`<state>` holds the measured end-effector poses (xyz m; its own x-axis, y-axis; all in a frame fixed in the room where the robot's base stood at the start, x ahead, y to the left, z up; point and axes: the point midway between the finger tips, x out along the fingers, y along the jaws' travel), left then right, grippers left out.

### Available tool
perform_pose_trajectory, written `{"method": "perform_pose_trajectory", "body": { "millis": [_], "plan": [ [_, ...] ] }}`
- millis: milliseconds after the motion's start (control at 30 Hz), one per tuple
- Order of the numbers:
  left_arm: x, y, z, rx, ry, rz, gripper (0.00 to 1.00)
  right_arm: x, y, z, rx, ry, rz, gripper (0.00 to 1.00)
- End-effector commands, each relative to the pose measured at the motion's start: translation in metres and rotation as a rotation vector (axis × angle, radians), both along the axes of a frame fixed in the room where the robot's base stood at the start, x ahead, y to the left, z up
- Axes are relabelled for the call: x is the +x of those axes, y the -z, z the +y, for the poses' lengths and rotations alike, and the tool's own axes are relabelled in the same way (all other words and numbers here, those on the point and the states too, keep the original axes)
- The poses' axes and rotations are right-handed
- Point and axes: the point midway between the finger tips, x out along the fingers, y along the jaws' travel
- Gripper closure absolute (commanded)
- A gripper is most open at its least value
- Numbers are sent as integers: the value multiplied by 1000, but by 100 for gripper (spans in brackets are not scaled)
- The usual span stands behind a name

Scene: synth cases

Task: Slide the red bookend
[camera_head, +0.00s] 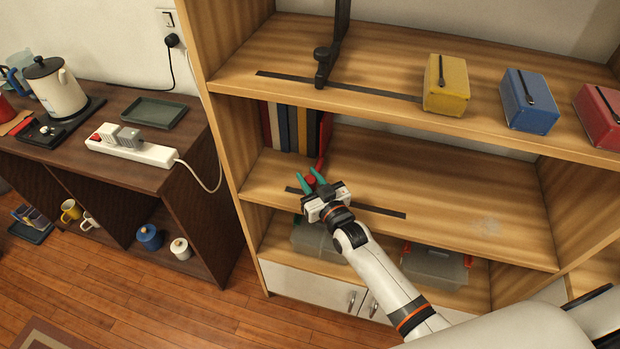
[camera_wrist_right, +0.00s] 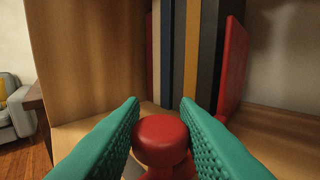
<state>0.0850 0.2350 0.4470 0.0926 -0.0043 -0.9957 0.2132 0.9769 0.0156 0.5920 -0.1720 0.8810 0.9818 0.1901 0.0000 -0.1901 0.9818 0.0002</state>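The red bookend (camera_head: 324,140) stands upright at the right end of a row of books (camera_head: 291,128) on the middle shelf. Its red plate (camera_wrist_right: 234,70) also shows in the right wrist view. Its round red knob (camera_wrist_right: 160,140) sits in front, between the green fingers of my right gripper (camera_head: 311,180). The knob fills the gap, with a finger pressed close on each side. The lower part of the bookend is partly hidden by the knob and fingers. A dark slot (camera_head: 376,210) runs along the shelf to the right. My left gripper is not in view.
The middle shelf (camera_head: 450,190) is bare right of the bookend. The upper shelf holds a black bookend (camera_head: 328,60) and yellow (camera_head: 446,85), blue (camera_head: 529,100) and red (camera_head: 602,115) boxes. Clear bins (camera_head: 436,268) stand below. A dark sideboard (camera_head: 190,125) is at left.

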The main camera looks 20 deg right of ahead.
Motion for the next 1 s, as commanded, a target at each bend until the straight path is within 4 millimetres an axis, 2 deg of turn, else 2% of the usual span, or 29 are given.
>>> {"method": "perform_pose_trajectory", "body": {
  "millis": [33,100,133,333,467,567,1000],
  "plan": [
    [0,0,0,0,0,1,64,0,0,0,0,0,0,87],
    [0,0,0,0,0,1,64,0,0,0,0,0,0,98],
    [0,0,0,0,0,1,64,0,0,0,0,0,0,100],
    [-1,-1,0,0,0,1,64,-2,0,-2,-1,0,1,100],
    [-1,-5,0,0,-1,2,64,-10,-1,-14,-4,0,2,100],
    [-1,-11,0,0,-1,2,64,-21,-1,-30,-7,0,4,100],
    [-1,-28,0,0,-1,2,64,-85,0,-125,-7,0,5,100]
  ]
}}
